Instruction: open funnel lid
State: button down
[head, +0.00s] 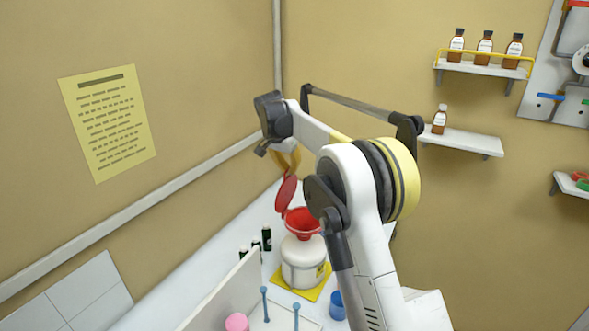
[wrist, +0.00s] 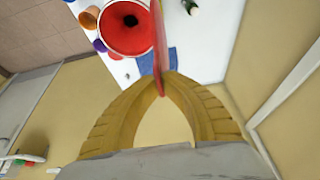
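The red funnel (head: 303,224) sits on top of a white container (head: 302,265) on the counter. Its round mouth, with a dark hole in it, faces the wrist view (wrist: 122,38). The red funnel lid (head: 286,194) stands raised, roughly upright, at the funnel's left side, and the mouth is uncovered. In the wrist view the lid (wrist: 159,35) is seen edge-on beside the mouth. My gripper (wrist: 163,80) has its yellow fingertips together on the lid's edge. It also shows above the lid in the head view (head: 287,171), partly hidden by my arm.
The container stands on a yellow mat (head: 314,294). Small dark bottles (head: 266,238) stand to its left, and a blue cup (head: 337,305) stands to its right. A white partition (head: 225,297) and pink object (head: 237,322) are in front. Walls enclose the corner; shelves hold brown bottles (head: 485,43).

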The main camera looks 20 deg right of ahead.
jog(key=shift+w+a, duration=0.15)
jog(key=shift+a, duration=0.05)
jog(key=c, duration=1.6)
grip_release()
jog(key=v, duration=1.2)
jog(key=shift+d, duration=0.1)
